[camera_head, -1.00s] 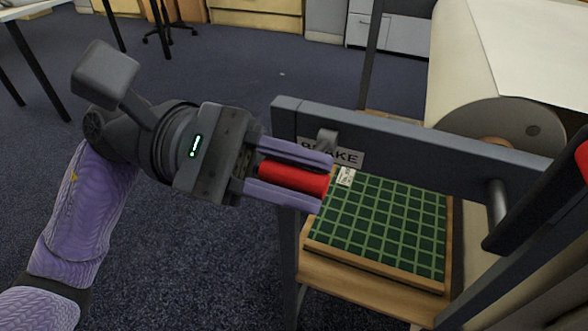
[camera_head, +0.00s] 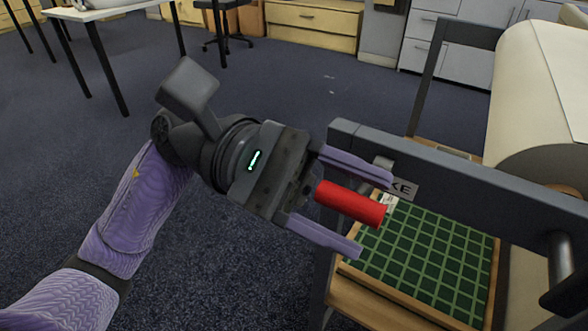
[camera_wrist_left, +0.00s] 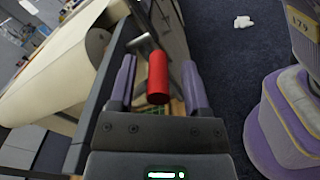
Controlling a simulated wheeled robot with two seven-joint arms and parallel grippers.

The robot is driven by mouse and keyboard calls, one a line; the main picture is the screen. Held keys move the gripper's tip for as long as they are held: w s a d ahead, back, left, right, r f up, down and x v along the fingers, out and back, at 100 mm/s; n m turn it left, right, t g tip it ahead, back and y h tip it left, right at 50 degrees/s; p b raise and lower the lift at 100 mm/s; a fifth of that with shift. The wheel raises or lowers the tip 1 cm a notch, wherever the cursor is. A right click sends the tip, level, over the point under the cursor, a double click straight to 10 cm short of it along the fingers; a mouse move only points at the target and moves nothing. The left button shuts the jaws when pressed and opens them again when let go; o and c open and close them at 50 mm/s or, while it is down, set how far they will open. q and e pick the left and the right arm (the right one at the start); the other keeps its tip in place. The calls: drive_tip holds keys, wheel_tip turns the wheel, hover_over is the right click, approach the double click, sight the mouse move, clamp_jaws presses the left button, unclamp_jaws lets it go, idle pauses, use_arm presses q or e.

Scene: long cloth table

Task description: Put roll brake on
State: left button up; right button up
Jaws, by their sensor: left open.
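The red brake handle (camera_head: 350,204) sticks out from the dark frame (camera_head: 460,172) of the roll stand, beside the BRAKE label (camera_head: 403,190), which is partly hidden by a finger. My left gripper (camera_head: 370,216) is open around the red handle, one purple finger on each side with gaps between. In the left wrist view the red handle (camera_wrist_left: 157,78) stands between the two fingers, touching neither. A grey metal lever end shows behind it. The large pale roll (camera_head: 540,80) lies in the stand at the right. My right gripper does not show.
A green cutting mat (camera_head: 430,253) with a grid lies in a wooden tray (camera_head: 494,270) on the stand's lower shelf. A grey bar (camera_head: 561,262) projects at the right. Open carpet lies left of the stand; a table (camera_head: 110,12) and cabinets stand far back.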

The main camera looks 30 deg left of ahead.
use_arm(q)
drive_tip(key=a+p, duration=0.1)
drive_tip(key=a, duration=0.8)
drive_tip(key=shift+w+a, duration=0.15)
drive_tip(key=shift+a, duration=0.1)
